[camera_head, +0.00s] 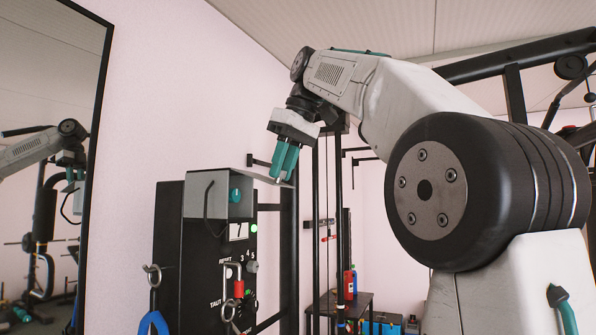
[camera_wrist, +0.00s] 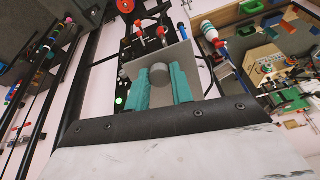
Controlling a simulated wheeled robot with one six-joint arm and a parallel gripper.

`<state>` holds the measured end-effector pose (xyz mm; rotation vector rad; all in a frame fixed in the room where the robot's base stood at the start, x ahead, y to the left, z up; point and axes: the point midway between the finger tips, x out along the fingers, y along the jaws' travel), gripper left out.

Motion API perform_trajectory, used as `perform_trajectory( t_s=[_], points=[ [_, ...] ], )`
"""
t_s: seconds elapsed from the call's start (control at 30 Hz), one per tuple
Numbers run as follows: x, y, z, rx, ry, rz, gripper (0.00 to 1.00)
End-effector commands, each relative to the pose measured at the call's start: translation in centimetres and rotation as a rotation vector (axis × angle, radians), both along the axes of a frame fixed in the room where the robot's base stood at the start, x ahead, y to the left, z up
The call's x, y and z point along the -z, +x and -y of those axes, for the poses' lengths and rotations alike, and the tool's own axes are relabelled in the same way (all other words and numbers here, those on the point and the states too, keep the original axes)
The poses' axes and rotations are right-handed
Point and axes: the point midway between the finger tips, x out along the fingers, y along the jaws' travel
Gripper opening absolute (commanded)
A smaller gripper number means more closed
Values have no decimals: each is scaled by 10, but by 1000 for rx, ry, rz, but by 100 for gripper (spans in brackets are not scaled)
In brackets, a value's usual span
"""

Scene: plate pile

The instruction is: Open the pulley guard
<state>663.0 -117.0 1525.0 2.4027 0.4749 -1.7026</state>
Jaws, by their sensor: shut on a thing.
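My gripper (camera_head: 281,178) hangs down at the upper right of the black panel, its two teal fingers close together at the far end of a thin grey plate (camera_head: 262,177). This plate, seemingly the pulley guard, sticks out to the right beside a grey box (camera_head: 207,195) with a teal knob (camera_head: 235,195). In the wrist view, my gripper (camera_wrist: 161,72) has a grey round piece between its fingers, with the grey plate (camera_wrist: 188,62) behind. The gripper is shut on the guard; the exact contact is partly hidden by the fingers.
The black panel (camera_head: 170,245) carries a display, dials and a red padlock (camera_head: 238,289). Carabiners (camera_head: 152,275) hang in front. Dark upright posts (camera_head: 290,245) stand close on the right. A mirror (camera_head: 45,170) is at the left. A low table (camera_head: 345,300) holds bottles farther back.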

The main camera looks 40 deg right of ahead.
Motion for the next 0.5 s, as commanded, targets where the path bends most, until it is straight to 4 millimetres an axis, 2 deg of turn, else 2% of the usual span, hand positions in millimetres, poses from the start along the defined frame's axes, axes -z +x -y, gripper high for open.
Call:
perform_trajectory(
  t_s=[0.47, 0.5],
  points=[
    [-1, 2, -5, -8, -5, -7, 0],
    [-1, 2, -5, -8, -5, -7, 28]
  ],
)
